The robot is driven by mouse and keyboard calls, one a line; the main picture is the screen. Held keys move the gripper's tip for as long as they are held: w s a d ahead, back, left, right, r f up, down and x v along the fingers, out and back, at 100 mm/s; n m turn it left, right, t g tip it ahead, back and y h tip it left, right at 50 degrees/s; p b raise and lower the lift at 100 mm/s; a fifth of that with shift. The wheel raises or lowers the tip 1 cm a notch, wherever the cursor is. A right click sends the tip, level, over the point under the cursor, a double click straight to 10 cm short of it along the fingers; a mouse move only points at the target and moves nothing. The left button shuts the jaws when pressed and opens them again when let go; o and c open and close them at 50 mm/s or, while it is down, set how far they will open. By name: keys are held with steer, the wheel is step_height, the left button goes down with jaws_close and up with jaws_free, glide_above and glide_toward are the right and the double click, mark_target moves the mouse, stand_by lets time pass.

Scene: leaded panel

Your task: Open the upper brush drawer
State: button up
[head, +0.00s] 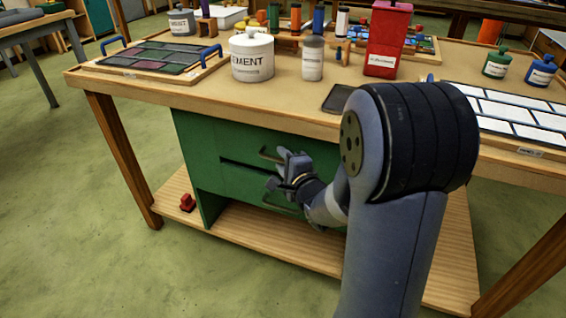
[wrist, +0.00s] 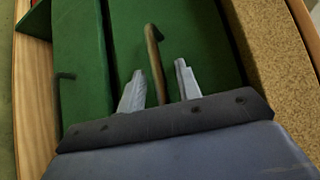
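The green drawer unit (head: 200,150) hangs under the workbench, with two drawer fronts. The upper brush drawer (wrist: 200,45) has a brass bar handle (wrist: 155,50), whose end also shows in the head view (head: 268,154). My gripper (head: 276,168) is at the upper drawer's front. In the wrist view its two pale fingers (wrist: 159,68) are apart, one on each side of the upper handle, with gaps to it. My arm hides the right part of the drawers in the head view.
The bench top (head: 205,97) overhangs above the drawers. A wooden lower shelf (head: 250,232) lies below, with a small red object (head: 187,203) at its left. A cement tub (head: 252,58), a red container (head: 388,40) and leaded panels stand on the bench. The floor at left is clear.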

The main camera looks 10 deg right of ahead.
steer(key=shift+c, duration=0.4)
jaws_close()
